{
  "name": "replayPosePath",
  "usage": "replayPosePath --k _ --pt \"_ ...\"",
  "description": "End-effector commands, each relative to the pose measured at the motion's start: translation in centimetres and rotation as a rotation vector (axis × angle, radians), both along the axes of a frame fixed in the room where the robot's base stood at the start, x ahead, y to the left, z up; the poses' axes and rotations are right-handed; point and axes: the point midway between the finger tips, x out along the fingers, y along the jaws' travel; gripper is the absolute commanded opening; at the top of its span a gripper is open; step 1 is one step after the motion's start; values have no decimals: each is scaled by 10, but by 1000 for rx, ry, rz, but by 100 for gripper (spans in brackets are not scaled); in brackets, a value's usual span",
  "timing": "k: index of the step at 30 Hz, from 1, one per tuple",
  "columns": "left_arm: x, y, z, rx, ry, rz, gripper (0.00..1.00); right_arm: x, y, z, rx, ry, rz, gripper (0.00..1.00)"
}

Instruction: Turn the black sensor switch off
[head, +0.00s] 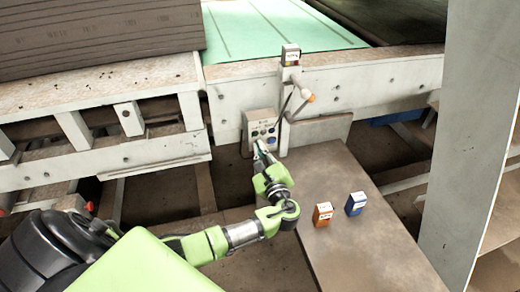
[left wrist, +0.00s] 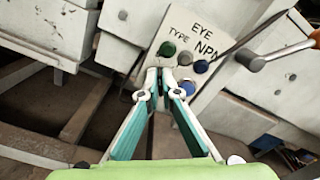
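A black sensor (head: 291,54) with a white and red label sits on top of the white post in the head view. Below it, a pale control box (head: 261,127) carries several round buttons or knobs. In the left wrist view the box's face (left wrist: 222,28) reads "TYPE", "EYE" and "NPN".
An orange box (head: 322,214) and a blue box (head: 356,204) stand on the brown table (head: 350,250) at right. A lever with an orange end (head: 307,96) sticks out beside the control box. A white panel (head: 478,120) stands far right.

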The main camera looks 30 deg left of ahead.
Motion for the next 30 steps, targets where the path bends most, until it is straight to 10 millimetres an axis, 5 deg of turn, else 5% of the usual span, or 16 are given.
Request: replayPosePath --k 1,3,4,17,30 --pt "0 0 0 -2 -1 1 0 0 0 0 0 0 0 40" --pt "0 0 0 -1 0 1 20 0 0 0 0 0 0 40" --pt "0 0 0 -1 0 1 21 0 0 0 0 0 0 40" --pt "-5 -7 -1 -2 0 -2 21 1 -3 0 -4 -1 2 40" --pt "-61 -72 -1 -5 1 0 21 0 -2 0 -2 1 1 40"
